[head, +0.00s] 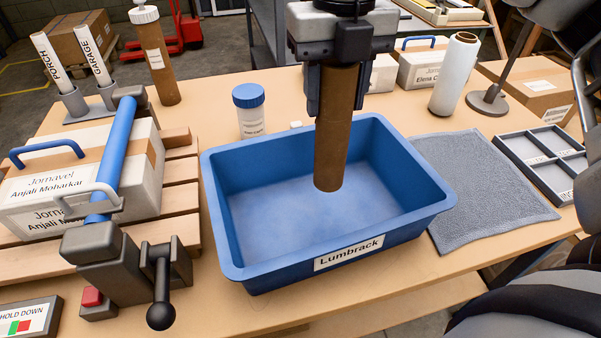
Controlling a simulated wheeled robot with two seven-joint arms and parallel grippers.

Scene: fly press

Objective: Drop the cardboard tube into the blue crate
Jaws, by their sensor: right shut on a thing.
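A brown cardboard tube (332,150) hangs almost upright over the blue crate (222,240), which is labelled Lumbrack. My right gripper (338,98) is shut on the tube's upper part, which is partly hidden by the jaws. The tube's lower end appears above the crate floor, inside the rim outline; I cannot tell its exact height. The crate's visible floor is empty. My left gripper is not in view.
A fly press with a blue bar (112,165) and white boxes on a wooden pallet stand left of the crate. A blue-lidded jar (250,112) stands behind it. A grey mat (485,190) and a grey divided tray (545,160) lie right. Another brown tube (158,65) stands back left.

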